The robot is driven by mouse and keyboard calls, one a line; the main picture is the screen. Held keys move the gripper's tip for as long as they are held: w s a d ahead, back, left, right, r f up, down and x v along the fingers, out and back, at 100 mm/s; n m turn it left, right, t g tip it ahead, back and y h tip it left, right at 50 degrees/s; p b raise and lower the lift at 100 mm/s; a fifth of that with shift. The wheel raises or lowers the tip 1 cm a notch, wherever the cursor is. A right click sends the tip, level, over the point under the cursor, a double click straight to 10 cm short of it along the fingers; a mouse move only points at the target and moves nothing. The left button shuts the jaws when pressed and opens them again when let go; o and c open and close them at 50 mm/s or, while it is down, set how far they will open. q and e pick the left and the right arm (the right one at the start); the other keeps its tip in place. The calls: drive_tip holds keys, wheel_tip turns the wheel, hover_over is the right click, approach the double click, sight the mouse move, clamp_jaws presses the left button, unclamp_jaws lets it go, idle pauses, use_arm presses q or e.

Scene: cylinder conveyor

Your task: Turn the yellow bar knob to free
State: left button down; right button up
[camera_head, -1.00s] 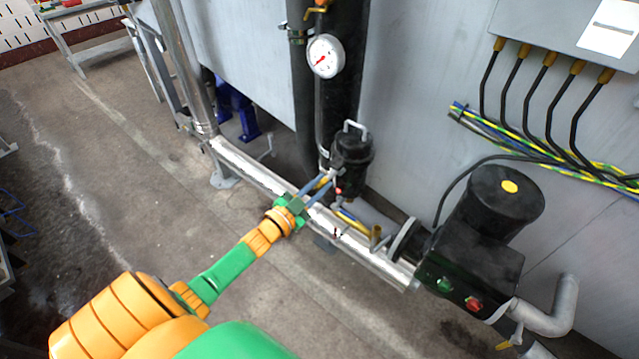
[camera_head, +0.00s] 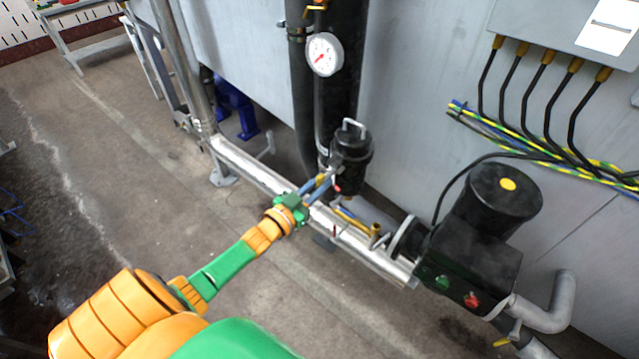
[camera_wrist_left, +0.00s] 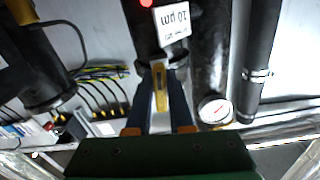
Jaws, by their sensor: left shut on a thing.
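My left gripper (camera_head: 329,182) reaches in from the lower left to the black canister (camera_head: 352,160) by the pipe. In the left wrist view its two blue fingers (camera_wrist_left: 160,72) stand on either side of the yellow bar knob (camera_wrist_left: 159,88) and are shut on it. My right gripper is not in view.
A shiny pipe (camera_head: 260,177) runs below the gripper towards a black motor (camera_head: 490,215) with green and red buttons. A pressure gauge (camera_head: 325,54) hangs above on a thick black pipe (camera_head: 344,90). The floor (camera_head: 130,210) at left is open.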

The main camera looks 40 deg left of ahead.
use_arm(q)
drive_tip(key=c, duration=0.8)
unclamp_jaws()
drive_tip(key=shift+c, duration=0.2)
drive_tip(key=s, duration=0.7)
drive_tip(key=shift+a, duration=0.3)
drive_tip(key=shift+f, duration=0.1)
